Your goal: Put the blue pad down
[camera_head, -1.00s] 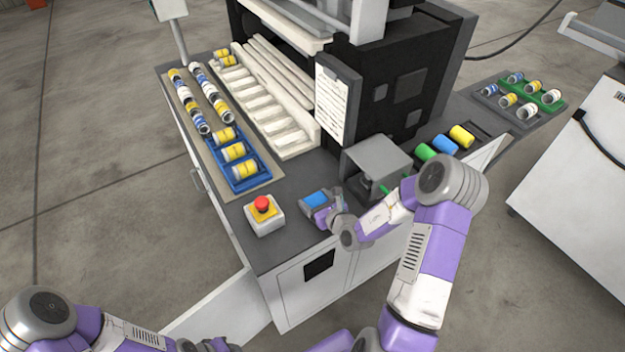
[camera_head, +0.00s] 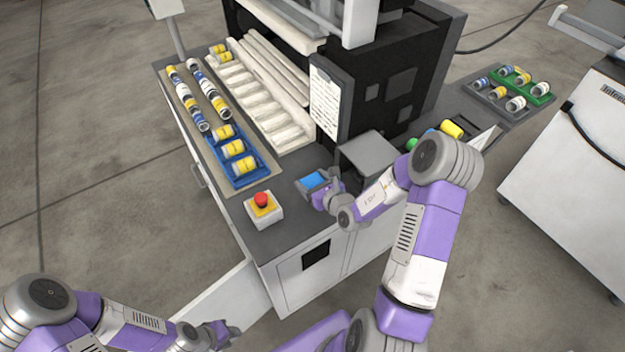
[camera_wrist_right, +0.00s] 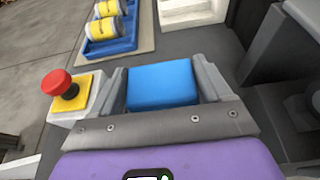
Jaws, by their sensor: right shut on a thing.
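The blue pad (camera_head: 312,181) is a small blue block between the fingers of my right gripper (camera_head: 322,187), over the grey worktop between the emergency stop and the grey box. In the right wrist view the blue pad (camera_wrist_right: 162,84) sits between the two grey fingers of my right gripper (camera_wrist_right: 165,88), which is shut on it. I cannot tell whether the pad touches the worktop (camera_head: 283,223). My left gripper (camera_head: 226,330) is low at the left, away from the worktop, and its fingers are too small to read.
A red emergency stop (camera_head: 261,203) on a yellow and white box stands left of the pad. A blue tray (camera_head: 262,178) with yellow-labelled cans lies behind it. A grey box (camera_head: 370,157) stands to the right. Green and yellow rolls (camera_head: 452,129) are beyond my right arm.

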